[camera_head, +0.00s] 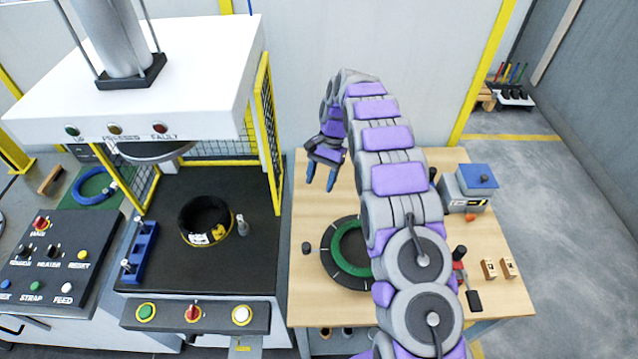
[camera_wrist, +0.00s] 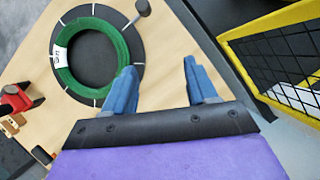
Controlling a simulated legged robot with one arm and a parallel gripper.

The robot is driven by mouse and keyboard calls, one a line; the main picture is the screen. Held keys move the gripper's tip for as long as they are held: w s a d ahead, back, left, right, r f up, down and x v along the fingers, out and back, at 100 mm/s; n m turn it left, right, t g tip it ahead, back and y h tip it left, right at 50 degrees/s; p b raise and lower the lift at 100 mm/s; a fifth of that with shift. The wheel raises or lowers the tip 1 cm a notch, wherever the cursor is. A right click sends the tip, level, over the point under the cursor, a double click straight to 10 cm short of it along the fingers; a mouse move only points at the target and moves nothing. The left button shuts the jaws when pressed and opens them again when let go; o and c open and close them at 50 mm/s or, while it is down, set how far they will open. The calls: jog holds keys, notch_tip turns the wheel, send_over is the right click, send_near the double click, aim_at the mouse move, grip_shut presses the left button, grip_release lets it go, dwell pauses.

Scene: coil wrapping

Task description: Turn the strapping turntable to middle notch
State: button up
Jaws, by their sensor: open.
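The strapping turntable is a dark disc (camera_head: 330,268) with white tick marks, lying on the wooden table; it also shows in the wrist view (camera_wrist: 141,52). A green coil (camera_head: 345,236) with a white label (camera_wrist: 60,54) lies on it. A dark knob handle (camera_head: 306,248) stands at the disc's left edge in the head view and at its upper right in the wrist view (camera_wrist: 143,8). My gripper (camera_head: 321,183) is open and empty above the table, beyond the disc and apart from it. My arm hides the disc's right part in the head view.
A press with a yellow mesh guard (camera_head: 268,120) stands left of the table, holding a black coil (camera_head: 205,220). A grey device with a blue top (camera_head: 477,178), a red-and-black tool (camera_head: 462,270) and small wooden blocks (camera_head: 497,268) sit at the table's right.

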jog(key=p+v, duration=0.8)
jog(key=v, duration=0.2)
jog(key=shift+p, duration=0.4)
jog(key=shift+a, duration=0.1)
